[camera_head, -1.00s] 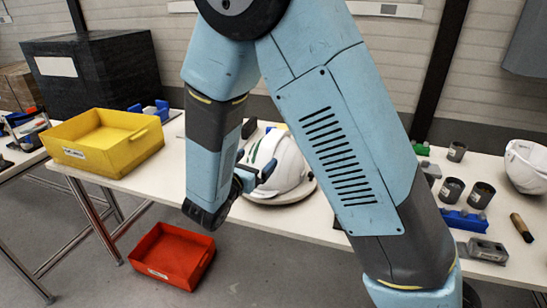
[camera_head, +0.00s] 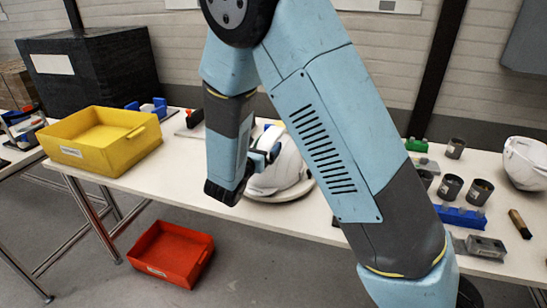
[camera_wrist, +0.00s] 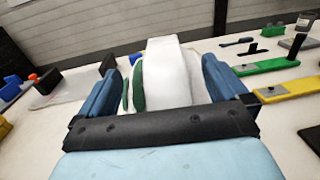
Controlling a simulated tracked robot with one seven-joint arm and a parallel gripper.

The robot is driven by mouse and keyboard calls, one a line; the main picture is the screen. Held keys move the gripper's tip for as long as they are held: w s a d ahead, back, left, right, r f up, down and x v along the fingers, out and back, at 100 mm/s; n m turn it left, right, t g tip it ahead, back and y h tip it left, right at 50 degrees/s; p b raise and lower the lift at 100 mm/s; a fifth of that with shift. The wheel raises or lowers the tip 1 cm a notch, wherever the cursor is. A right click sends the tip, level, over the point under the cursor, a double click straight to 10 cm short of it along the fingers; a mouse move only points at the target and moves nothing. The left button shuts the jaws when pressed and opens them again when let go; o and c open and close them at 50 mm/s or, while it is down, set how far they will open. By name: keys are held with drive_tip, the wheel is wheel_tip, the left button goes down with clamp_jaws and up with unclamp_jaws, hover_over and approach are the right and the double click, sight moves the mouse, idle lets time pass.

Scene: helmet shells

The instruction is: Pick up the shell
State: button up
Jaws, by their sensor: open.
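A white helmet shell (camera_head: 284,168) rests on a pale round plate (camera_head: 284,194) on the white table. My arm and gripper hide its left part in the head view. In the wrist view the white shell (camera_wrist: 168,75), with green stripes on its left, shows between the two blue fingers. My gripper (camera_head: 268,156) is open, with its fingers pointing at the shell. I cannot tell whether either finger touches it. A second white shell (camera_head: 526,165) lies at the table's right end, clear of my arm.
A yellow bin (camera_head: 100,142) stands on the table's left, a red bin (camera_head: 172,254) on the floor. Dark cups (camera_head: 480,193), a blue block (camera_head: 460,217) and a grey block (camera_head: 485,247) stand at the right. In the wrist view green (camera_wrist: 266,66) and yellow (camera_wrist: 286,91) tools lie right of the shell.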

sight(266, 143)
drive_tip(key=x, duration=0.4)
drive_tip(key=shift+w+d+f, duration=0.2)
drive_tip(key=shift+d+f, duration=0.05)
drive_tip(key=shift+d, duration=0.05)
